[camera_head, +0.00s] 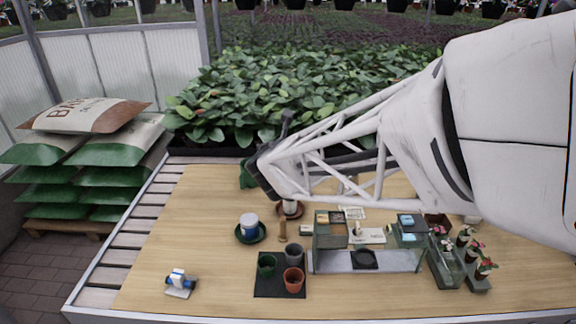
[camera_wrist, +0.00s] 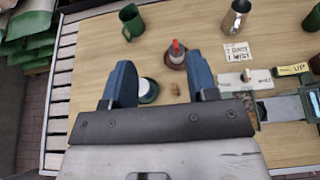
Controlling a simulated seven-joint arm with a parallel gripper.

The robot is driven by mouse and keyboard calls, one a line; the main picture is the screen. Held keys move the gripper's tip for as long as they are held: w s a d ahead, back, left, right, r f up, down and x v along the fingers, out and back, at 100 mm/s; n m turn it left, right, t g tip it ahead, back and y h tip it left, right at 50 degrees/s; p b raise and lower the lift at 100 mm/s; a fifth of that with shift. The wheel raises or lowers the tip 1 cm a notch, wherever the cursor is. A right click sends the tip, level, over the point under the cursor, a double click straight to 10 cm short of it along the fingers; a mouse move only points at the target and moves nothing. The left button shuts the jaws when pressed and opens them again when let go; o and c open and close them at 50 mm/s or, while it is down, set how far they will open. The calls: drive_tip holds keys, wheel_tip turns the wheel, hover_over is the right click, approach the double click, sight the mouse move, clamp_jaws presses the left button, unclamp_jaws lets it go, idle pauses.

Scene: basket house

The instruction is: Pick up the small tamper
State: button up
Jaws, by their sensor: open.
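A small upright wooden piece, which looks like the small tamper (camera_head: 282,229), stands on the table between the green saucer and the glass-sided station. In the wrist view the tamper (camera_wrist: 175,89) shows from above as a small brown round shape between my fingers in the picture, below their tips. My gripper (camera_wrist: 161,72) is open and empty, its two blue fingers apart. In the head view my gripper (camera_head: 262,176) is above the far left part of the table; its fingertips are hard to make out there.
A white and blue cup (camera_head: 249,221) on a green saucer stands just left of the tamper. A red-tipped bottle (camera_wrist: 177,48) stands on a brown saucer behind it. A dark mat (camera_head: 268,285) with pots lies in front. The glass-sided station (camera_head: 400,261) is right. The table's left front is mostly clear.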

approach(283, 221)
drive_tip(key=x, duration=0.3)
drive_tip(key=shift+w, duration=0.2)
drive_tip(key=shift+x, duration=1.3)
drive_tip(key=shift+w, duration=0.15)
drive_tip(key=shift+x, duration=2.45)
drive_tip(key=shift+f, duration=0.1)
drive_tip(key=shift+c, duration=0.3)
clamp_jaws()
